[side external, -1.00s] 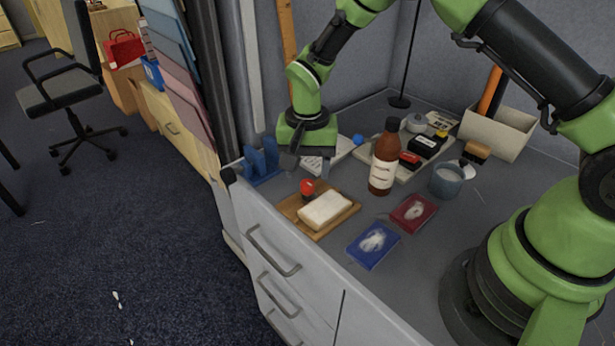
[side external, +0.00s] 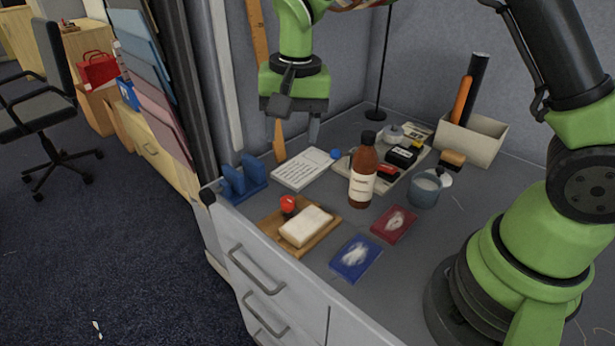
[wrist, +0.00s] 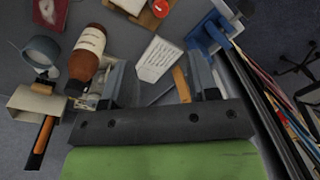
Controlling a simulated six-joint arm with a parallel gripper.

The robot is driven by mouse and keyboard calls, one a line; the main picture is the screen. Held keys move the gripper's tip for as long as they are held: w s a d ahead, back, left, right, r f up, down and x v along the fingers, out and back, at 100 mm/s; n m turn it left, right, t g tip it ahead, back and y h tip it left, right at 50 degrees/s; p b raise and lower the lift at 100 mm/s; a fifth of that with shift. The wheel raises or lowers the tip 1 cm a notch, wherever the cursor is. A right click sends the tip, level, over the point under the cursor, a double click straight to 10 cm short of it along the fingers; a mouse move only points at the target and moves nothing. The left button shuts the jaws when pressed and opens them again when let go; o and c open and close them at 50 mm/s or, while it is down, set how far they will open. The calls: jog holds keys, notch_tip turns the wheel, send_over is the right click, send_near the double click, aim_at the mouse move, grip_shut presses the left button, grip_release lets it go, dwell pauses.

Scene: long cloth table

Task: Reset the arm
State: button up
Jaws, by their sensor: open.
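My gripper (side external: 296,125) hangs above the back left part of the grey tabletop, clear of everything on it. In the wrist view my gripper (wrist: 160,85) has its two fingers wide apart with nothing between them in its grasp. Below it lies a white notepad (side external: 301,169) with lines of writing, which also shows in the wrist view (wrist: 158,60) between the fingers but farther down.
A brown bottle (side external: 363,172) stands upright right of the notepad, beside a tray of small items and a grey cup (side external: 425,190). In front are a board with a white block (side external: 306,226), a blue card (side external: 356,258) and a red card (side external: 394,224). A blue stand (side external: 244,178) is left.

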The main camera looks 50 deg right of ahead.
jog(key=s+d+r+n+t+y, duration=0.1)
jog(key=s+d+r+n+t, duration=0.15)
jog(key=s+r, duration=0.75)
jog(key=s+r+n+t, duration=0.2)
jog(key=s+r+t, duration=0.1)
jog(key=s, duration=0.7)
jog(key=shift+s+a+r+t+y, duration=0.2)
jog(key=shift+a+t+y, duration=0.1)
jog(key=shift+t, duration=0.05)
